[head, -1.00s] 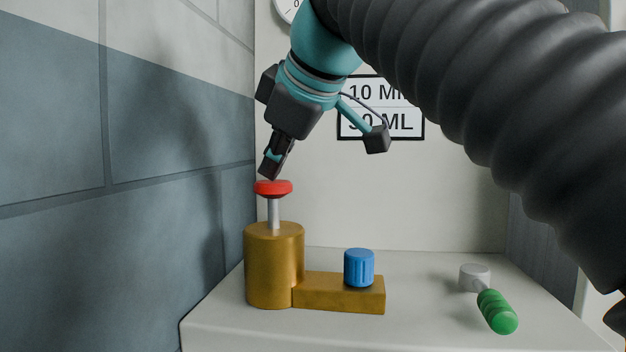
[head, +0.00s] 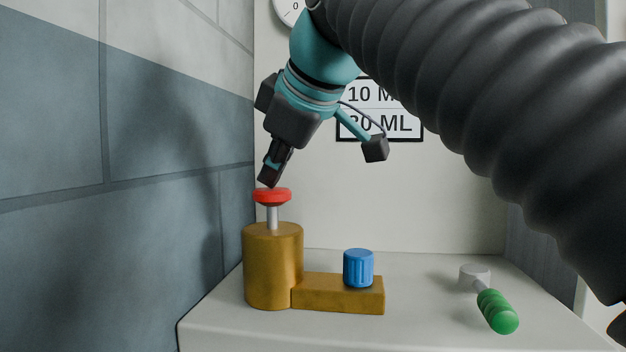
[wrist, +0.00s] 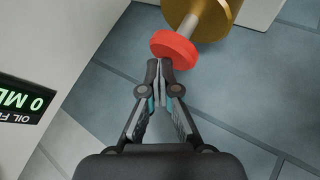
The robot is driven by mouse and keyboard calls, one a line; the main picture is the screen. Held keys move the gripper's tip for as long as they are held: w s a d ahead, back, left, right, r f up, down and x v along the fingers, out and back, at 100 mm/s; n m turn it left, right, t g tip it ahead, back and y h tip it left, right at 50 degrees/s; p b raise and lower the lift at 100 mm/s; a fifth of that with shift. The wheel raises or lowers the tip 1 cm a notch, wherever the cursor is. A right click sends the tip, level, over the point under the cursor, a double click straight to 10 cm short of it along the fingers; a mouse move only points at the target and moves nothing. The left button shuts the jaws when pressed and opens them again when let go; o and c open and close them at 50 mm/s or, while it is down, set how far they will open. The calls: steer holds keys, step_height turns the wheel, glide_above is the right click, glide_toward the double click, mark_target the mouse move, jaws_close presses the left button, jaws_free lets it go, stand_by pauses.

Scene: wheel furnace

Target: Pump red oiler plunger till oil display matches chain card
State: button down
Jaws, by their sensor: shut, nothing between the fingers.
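The oiler is a brass cylinder (head: 272,268) with a red plunger cap (head: 272,196) on a pale rod that stands partly out of its top. My gripper (head: 268,183) is shut and empty, tilted, its tips at the top of the red cap. In the wrist view the shut fingertips (wrist: 159,64) meet the edge of the red cap (wrist: 175,48); firm contact is hard to tell. The oil display (wrist: 24,99) is cut off at the left edge and shows "0 ML" in green. The card (head: 380,108) reads "10 M…" above a line ending "0 ML", partly hidden by my arm.
A blue ribbed knob (head: 358,268) stands on the oiler's brass base (head: 330,293). A green-handled lever (head: 497,311) sits at the right of the white ledge (head: 425,300). A tiled wall (head: 130,200) is close on the left. A dial (head: 290,10) is partly visible at the top.

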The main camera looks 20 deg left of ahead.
mark_target(273, 190)
steer(key=shift+f+b, duration=0.7)
steer(key=shift+f, duration=0.3)
stand_by(1.2)
steer(key=shift+r, duration=0.1)
steer(key=shift+r+p, duration=2.3)
steer(key=shift+p, duration=0.25)
step_height(273, 190, up, 2)
steer(key=shift+r+p, duration=0.2)
steer(key=shift+p, duration=0.95)
step_height(273, 190, up, 4)
steer(key=shift+f, duration=0.2)
